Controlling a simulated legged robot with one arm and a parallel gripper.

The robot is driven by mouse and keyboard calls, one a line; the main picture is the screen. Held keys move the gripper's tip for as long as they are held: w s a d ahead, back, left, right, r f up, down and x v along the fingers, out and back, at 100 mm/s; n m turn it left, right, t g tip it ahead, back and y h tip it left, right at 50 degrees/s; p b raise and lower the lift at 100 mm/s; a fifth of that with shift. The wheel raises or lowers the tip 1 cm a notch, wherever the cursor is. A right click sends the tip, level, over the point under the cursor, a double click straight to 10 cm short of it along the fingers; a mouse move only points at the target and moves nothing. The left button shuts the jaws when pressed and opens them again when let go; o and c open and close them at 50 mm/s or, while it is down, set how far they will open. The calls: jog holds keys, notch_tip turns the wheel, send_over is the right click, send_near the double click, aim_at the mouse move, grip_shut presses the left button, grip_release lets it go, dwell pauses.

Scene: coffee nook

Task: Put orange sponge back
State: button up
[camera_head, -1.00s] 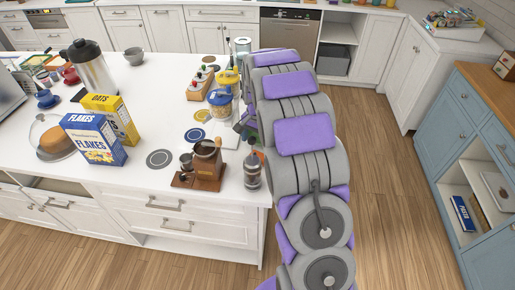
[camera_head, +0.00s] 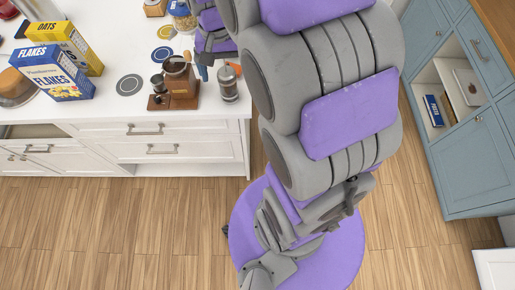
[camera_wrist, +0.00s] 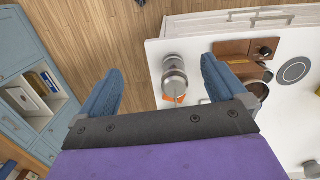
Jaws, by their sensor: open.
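In the wrist view, a small orange patch (camera_wrist: 174,98), which may be the orange sponge, shows on the white counter beside a metal-and-glass press (camera_wrist: 175,72). The press covers part of it. In the head view, my gripper hangs over the counter's right end, just behind and left of the press (camera_head: 228,84).
A wooden coffee grinder (camera_head: 180,88) stands left of the press. Round coasters (camera_head: 129,84), a FLAKES box (camera_head: 55,74) and an OATS box (camera_head: 68,42) are farther left. The white counter (camera_head: 110,104) ends near the press. Wood floor (camera_head: 150,220) separates it from blue cabinets (camera_head: 470,165).

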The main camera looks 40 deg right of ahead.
jog(key=s+a+n, duration=0.3)
jog(key=s, duration=0.8)
jog(key=s+a+n+g, duration=0.1)
jog(key=s+a+n, duration=0.2)
jog(key=s, duration=0.9)
jog(key=shift+r, duration=0.1)
jog(key=shift+c, duration=0.3)
